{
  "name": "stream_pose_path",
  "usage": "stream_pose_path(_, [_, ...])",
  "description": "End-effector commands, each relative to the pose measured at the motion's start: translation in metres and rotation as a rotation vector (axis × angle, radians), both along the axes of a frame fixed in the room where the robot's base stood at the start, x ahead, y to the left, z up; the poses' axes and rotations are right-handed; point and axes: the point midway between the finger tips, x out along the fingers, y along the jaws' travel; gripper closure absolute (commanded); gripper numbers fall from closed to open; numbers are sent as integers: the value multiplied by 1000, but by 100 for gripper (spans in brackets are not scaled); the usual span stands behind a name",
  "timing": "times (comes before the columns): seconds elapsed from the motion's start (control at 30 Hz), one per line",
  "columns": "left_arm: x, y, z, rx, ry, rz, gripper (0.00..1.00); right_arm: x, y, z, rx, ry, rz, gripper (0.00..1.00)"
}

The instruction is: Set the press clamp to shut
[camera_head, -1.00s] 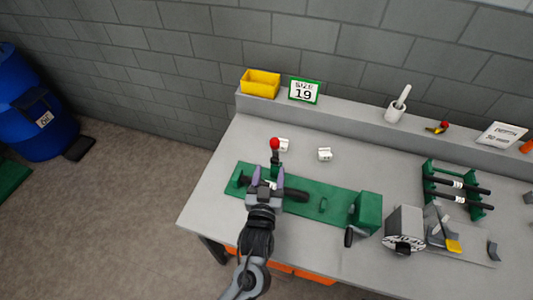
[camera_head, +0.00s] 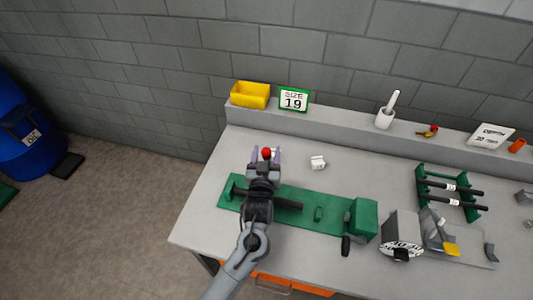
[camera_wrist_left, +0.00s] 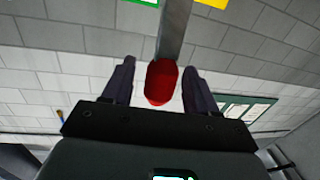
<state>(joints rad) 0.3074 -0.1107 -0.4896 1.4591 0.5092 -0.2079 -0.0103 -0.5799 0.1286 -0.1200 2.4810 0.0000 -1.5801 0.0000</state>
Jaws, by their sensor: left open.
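The press clamp has a green base (camera_head: 332,222) on the bench, with a green block at its right end and a dark rod along it. Its lever ends in a red knob (camera_head: 266,152), which stands up at the back of the base. My left gripper (camera_head: 266,156) is at this knob, and its arm hides much of the base's left part. In the left wrist view the red knob (camera_wrist_left: 162,84) sits between the two spread fingers of the left gripper (camera_wrist_left: 159,78), with gaps at its sides. The grey lever (camera_wrist_left: 176,30) runs beyond it. My right gripper is not in view.
A small white block (camera_head: 317,163) lies behind the base. A green rack with dark rods (camera_head: 450,188) and a grey machine (camera_head: 402,232) stand to the right.

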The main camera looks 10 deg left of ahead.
Motion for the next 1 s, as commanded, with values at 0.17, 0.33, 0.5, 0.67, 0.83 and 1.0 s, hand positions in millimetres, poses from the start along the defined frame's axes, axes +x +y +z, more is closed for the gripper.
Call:
stream_pose_path(0.17, [3,0,0,0,0,0,42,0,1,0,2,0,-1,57])
stream_pose_path(0.33, [3,0,0,0,0,1,43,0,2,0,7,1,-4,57])
stream_pose_path(0.5, [3,0,0,0,1,1,69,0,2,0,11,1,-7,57])
stream_pose_path(0.67, [2,0,0,0,1,0,94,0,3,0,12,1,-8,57])
stream_pose_path(0.83, [2,0,0,0,1,0,100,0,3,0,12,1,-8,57])
stream_pose_path(1.0, [0,0,-3,-3,-11,0,100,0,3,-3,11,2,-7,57])
